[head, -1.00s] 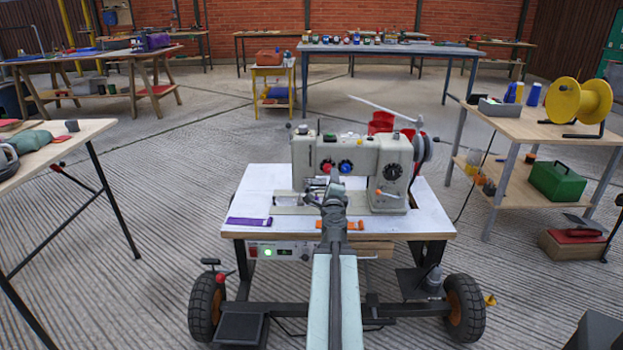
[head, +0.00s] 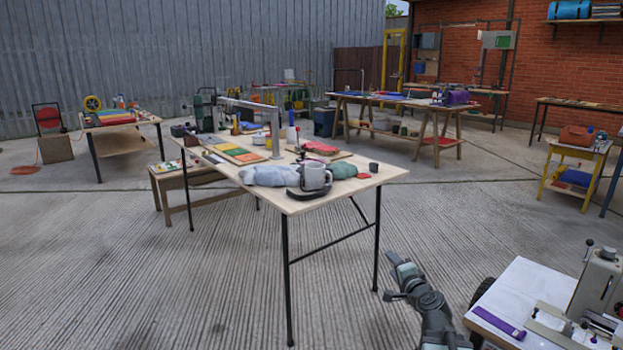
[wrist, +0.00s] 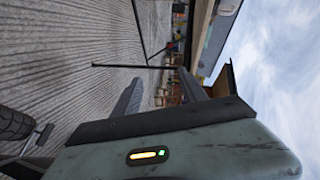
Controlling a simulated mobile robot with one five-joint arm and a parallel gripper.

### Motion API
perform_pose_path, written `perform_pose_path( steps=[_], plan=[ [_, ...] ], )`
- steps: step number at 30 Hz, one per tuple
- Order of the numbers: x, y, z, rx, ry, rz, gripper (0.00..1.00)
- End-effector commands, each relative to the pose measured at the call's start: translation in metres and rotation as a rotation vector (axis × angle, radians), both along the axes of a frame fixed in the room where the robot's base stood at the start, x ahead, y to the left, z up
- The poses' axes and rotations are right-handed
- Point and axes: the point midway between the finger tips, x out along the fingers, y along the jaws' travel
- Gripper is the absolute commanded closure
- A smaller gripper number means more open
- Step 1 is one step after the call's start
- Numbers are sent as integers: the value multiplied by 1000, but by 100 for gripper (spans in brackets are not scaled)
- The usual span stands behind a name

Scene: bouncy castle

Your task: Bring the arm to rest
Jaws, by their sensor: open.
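My gripper (head: 392,276) shows at the lower right of the head view, raised over the concrete floor between the wooden table and the sewing machine cart. In the wrist view my gripper's two fingers (wrist: 160,92) stand apart with nothing between them, so it is open and empty. The wrist view is turned on its side. It shows the ribbed floor on the left and sky on the right.
A wooden table (head: 375,183) with thin black legs and several items stands left of my gripper. The sewing machine cart (head: 520,285) is close on the right, with a purple strip (head: 498,322) on top. The concrete floor (head: 200,290) at front left is clear.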

Motion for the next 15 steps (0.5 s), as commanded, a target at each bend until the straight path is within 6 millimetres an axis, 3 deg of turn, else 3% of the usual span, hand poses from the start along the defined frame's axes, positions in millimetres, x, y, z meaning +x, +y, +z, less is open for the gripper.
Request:
perform_pose_path(
  steps=[1, 3, 6, 8, 11, 15],
  plan=[
    [0, 45, -3, -67, 47, 104, 50],
    [-8, 103, -20, -184, 131, 257, 50],
    [-36, 169, -56, -378, 279, 481, 50],
    [-60, 194, -80, -504, 386, 608, 50],
    [-106, 196, -120, -701, 593, 774, 50],
    [-159, 154, -152, -861, 862, 889, 50]
  ],
)
